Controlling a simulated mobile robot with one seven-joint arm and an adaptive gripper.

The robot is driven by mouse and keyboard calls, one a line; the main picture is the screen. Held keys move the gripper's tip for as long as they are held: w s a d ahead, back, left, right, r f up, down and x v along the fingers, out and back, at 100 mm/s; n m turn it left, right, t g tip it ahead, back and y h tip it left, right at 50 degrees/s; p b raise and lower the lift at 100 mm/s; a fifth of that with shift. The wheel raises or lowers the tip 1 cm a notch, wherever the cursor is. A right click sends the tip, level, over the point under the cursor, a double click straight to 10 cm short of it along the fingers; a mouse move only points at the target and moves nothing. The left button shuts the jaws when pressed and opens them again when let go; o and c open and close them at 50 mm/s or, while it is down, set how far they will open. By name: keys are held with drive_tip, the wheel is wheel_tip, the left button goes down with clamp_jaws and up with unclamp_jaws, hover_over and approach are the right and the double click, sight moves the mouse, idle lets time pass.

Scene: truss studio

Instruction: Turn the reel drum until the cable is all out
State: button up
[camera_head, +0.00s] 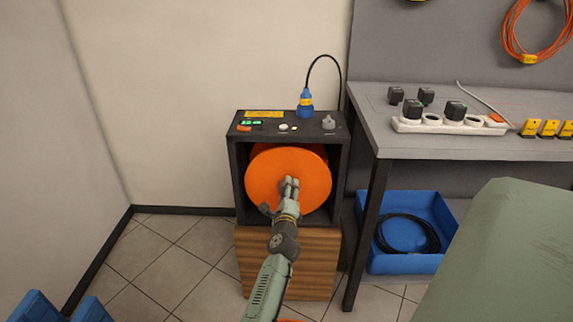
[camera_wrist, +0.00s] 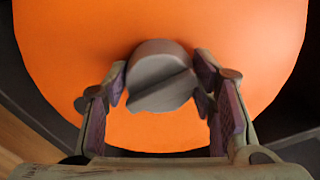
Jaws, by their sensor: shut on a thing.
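The orange reel drum (camera_head: 268,178) sits inside a dark open-fronted housing (camera_head: 238,170) on a wooden block. The drum's face fills most of the wrist view (camera_wrist: 70,60). My gripper (camera_head: 289,188) is in front of the drum's face, right of its centre in the head view. In the wrist view my gripper (camera_wrist: 163,95) has its two fingers shut on a grey knob (camera_wrist: 160,70) that stands out from the drum. A black cable with a blue plug (camera_head: 305,103) rises from the housing's top. Cable wound on the drum is hidden.
The housing's top carries a green-lit display, small knobs and a yellow label (camera_head: 264,114). A grey workbench (camera_head: 450,148) stands close on the right, with a power strip on it. A blue bin (camera_head: 400,262) with coiled black cable is below. Floor at left is mostly clear.

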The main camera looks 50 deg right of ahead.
drive_tip(key=m+p, duration=0.1)
drive_tip(key=m, duration=0.1)
drive_tip(key=m+p, duration=0.1)
drive_tip(key=m, duration=0.2)
drive_tip(key=m+p, duration=0.2)
drive_tip(key=shift+r, duration=0.25)
drive_tip(key=m+p, duration=0.2)
drive_tip(key=m, duration=0.3)
drive_tip(key=shift+m, duration=0.3)
drive_tip(key=shift+f, duration=0.1)
drive_tip(key=o, duration=1.7)
drive_tip(key=shift+d, duration=0.1)
drive_tip(key=shift+s, duration=0.1)
drive_tip(key=shift+v, duration=6)
